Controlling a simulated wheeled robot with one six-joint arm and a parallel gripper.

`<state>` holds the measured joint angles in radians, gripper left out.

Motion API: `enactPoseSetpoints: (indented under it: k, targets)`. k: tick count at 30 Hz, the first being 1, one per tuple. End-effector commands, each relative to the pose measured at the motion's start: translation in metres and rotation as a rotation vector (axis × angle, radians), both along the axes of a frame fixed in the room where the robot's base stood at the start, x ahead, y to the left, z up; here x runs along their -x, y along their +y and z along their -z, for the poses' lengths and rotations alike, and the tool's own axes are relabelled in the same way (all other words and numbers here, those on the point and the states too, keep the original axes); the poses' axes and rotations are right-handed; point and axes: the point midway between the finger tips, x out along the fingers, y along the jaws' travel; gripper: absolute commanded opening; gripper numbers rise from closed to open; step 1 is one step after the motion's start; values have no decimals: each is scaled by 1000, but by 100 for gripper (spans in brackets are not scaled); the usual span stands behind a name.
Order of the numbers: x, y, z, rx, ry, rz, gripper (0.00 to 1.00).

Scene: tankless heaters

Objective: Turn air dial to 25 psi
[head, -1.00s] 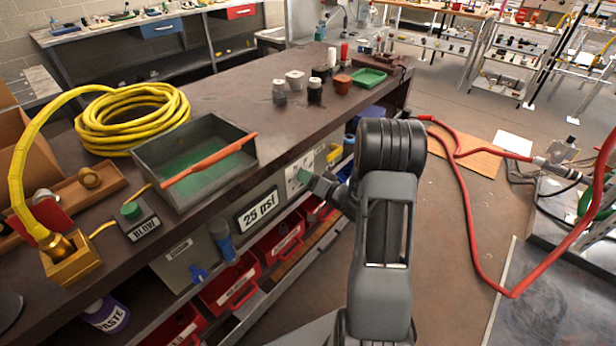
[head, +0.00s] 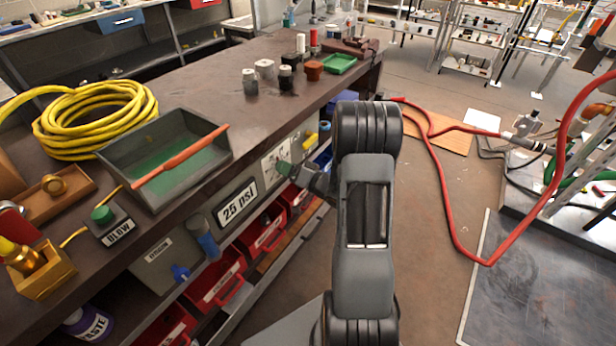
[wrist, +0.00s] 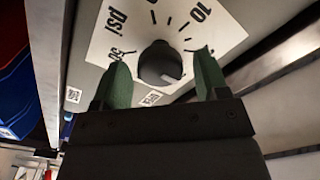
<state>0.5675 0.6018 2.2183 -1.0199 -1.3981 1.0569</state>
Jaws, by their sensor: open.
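The air dial is a dark round knob (wrist: 160,64) on a white scale plate (wrist: 222,32) with black ticks, a "10" and "psi". In the wrist view my gripper (wrist: 162,75) is open, with one green fingertip on each side of the knob. Gaps show between the fingers and the knob, so I see no grip. In the head view the scale plate (head: 277,160) is on the bench front, and my gripper (head: 285,170) is in front of it, partly hiding it. A "25 psi" sign (head: 237,202) is left of the plate. The knob's pointer is not clear.
A grey tray (head: 185,135) with an orange-handled tool lies on the bench above the sign. A green "BLOW" button (head: 102,214) and a yellow hose coil (head: 95,115) are at left. Red bins (head: 218,280) sit below. A red hose (head: 440,200) lies on the floor at right.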

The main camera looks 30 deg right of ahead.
Motion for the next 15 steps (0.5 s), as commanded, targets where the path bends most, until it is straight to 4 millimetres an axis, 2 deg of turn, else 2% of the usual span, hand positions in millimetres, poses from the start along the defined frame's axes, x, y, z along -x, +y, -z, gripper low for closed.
enactPoseSetpoints:
  k: [9, 15]
  targets:
    - [59, -29, -1, -2, 1, 8, 68]
    - [90, -42, -1, -1, 0, 6, 68]
